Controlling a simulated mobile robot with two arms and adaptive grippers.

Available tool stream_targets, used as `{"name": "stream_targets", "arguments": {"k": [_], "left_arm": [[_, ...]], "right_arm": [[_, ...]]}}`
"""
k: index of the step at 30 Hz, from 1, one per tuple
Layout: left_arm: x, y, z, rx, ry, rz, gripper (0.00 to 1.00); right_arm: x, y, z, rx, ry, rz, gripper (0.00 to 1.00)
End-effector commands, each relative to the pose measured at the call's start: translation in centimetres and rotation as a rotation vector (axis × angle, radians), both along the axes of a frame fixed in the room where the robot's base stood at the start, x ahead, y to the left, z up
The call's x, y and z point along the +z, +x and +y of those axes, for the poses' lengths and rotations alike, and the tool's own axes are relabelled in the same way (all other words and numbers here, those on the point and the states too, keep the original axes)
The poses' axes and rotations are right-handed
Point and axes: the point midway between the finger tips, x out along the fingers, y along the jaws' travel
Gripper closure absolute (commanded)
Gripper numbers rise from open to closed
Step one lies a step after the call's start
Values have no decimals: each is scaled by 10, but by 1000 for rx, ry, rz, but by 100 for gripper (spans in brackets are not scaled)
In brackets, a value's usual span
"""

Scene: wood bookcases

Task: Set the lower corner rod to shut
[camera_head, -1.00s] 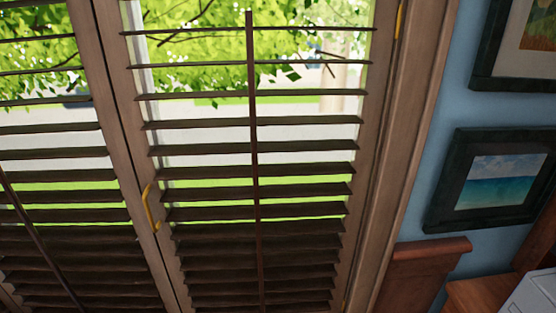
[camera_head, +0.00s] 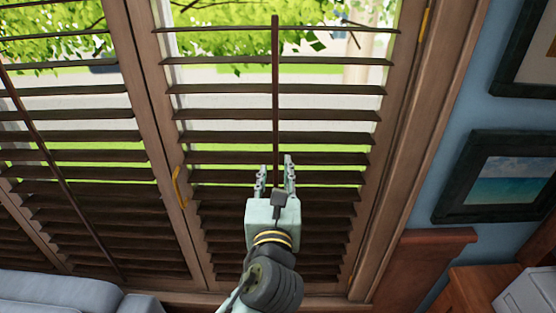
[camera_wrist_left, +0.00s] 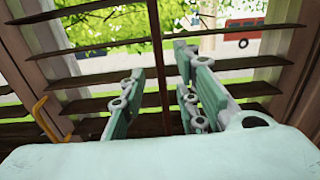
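A thin dark vertical rod (camera_head: 275,90) runs down the middle of the right shutter panel, across its dark slats (camera_head: 215,135). Daylight and greenery show between the slats. My left gripper (camera_head: 276,165) is in front of the lower part of this panel, pointing up, with its two fingers apart. The rod lines up with the gap between the fingers; I cannot tell whether it lies between them or beyond them. In the left wrist view the rod (camera_wrist_left: 157,55) rises between the open fingers (camera_wrist_left: 160,75). My gripper hides the rod's lower part. My right gripper is not in view.
A yellow handle (camera_head: 180,188) is on the frame left of the panel. Another slatted panel with its own rod (camera_head: 40,140) stands further left. A grey sofa (camera_head: 70,295) is at lower left. Framed pictures (camera_head: 450,190) hang on the blue wall at right.

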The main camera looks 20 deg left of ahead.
Motion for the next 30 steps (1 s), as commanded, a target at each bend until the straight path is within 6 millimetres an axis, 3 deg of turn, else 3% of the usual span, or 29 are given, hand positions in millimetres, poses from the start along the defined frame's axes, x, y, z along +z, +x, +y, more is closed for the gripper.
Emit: {"name": "stream_targets", "arguments": {"k": [3,9,19,28,30], "left_arm": [[2,19,6,0,1,0,71],[1,39,10,-2,-1,1,71],[-1,42,12,-2,-2,1,72],[-1,42,12,-2,-2,1,98],[-1,42,12,-2,-2,1,100]], "right_arm": [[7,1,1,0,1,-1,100],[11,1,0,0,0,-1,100],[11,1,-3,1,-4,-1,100],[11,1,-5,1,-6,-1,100],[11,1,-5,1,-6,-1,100]]}}
